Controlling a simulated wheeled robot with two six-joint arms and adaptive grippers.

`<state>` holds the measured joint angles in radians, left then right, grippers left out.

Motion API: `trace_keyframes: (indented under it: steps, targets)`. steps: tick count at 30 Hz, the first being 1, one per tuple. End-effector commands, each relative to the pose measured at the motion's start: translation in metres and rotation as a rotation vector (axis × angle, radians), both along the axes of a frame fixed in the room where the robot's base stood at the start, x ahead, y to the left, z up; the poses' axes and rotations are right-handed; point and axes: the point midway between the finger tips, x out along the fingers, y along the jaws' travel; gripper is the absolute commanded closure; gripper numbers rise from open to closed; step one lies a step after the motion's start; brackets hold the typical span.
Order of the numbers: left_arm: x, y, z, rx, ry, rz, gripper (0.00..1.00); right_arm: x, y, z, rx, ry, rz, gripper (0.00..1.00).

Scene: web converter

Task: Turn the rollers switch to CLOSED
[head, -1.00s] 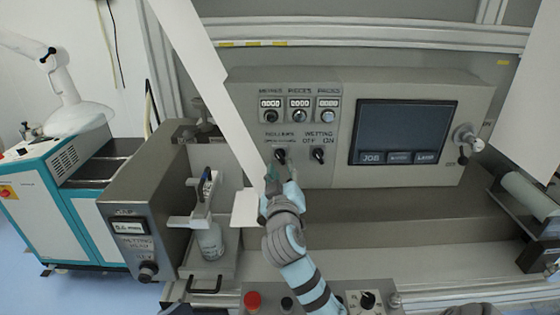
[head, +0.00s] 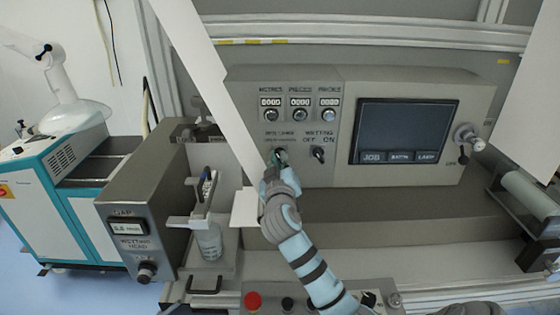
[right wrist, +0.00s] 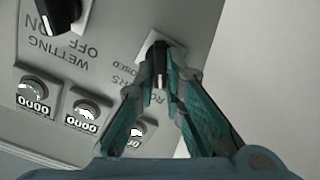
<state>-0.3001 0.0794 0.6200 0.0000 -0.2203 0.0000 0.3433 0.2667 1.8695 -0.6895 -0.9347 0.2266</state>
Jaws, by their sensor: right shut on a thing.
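The rollers switch (head: 281,153) is a black rotary knob on the grey control panel (head: 400,88), left of the similar wetting switch (head: 318,154). My right gripper (head: 277,159) is at the rollers switch. In the right wrist view, the teal fingers of my right gripper (right wrist: 160,68) are shut on the black knob of the rollers switch (right wrist: 160,56), one on each side. Its label is upside down there and partly hidden by a finger; "OSED" shows beside the knob. The knob's exact setting is hard to tell. My left gripper is not in view.
Three counters with knobs sit above the switches, and a dark screen (head: 405,131) is to the right. A slanting white web (head: 215,85) passes close left of the rollers switch. The wetting head box (head: 130,215) stands at the left. A red button (head: 252,301) is in front.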

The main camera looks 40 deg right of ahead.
Motion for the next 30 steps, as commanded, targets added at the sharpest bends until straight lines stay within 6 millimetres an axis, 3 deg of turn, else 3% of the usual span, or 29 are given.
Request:
trace_keyframes:
  steps: [14,30]
  targets:
    - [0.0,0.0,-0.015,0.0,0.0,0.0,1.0,0.0,-0.001,-0.001,0.149,-0.117,-0.002,1.0]
    - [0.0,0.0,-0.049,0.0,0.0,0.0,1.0,-0.002,-0.003,-0.001,0.546,-0.419,0.0,1.0]
